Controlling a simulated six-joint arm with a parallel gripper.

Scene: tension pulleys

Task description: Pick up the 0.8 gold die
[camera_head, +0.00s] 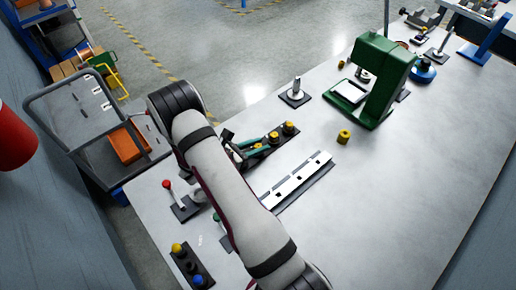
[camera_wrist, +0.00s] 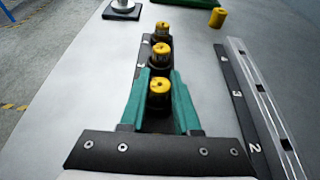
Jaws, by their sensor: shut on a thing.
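Three gold dies stand in a row on a black rack (camera_wrist: 141,60); any size marks on them are too small to read. My gripper (camera_wrist: 160,82) has its green fingers shut on the nearest gold die (camera_wrist: 159,92), one finger at each side. That die is upright, in line with the other two, the middle die (camera_wrist: 160,52) and the far die (camera_wrist: 162,30). I cannot tell whether it still touches the rack. In the head view my gripper (camera_head: 243,151) is over the rack's near end, and two dies (camera_head: 288,128) show beyond it.
A separate gold cylinder (camera_head: 344,136) stands alone on the table by the green press (camera_head: 378,75). A slotted silver rail (camera_head: 296,178) with numbers lies right of the rack. A post on a black base (camera_head: 295,92) stands behind.

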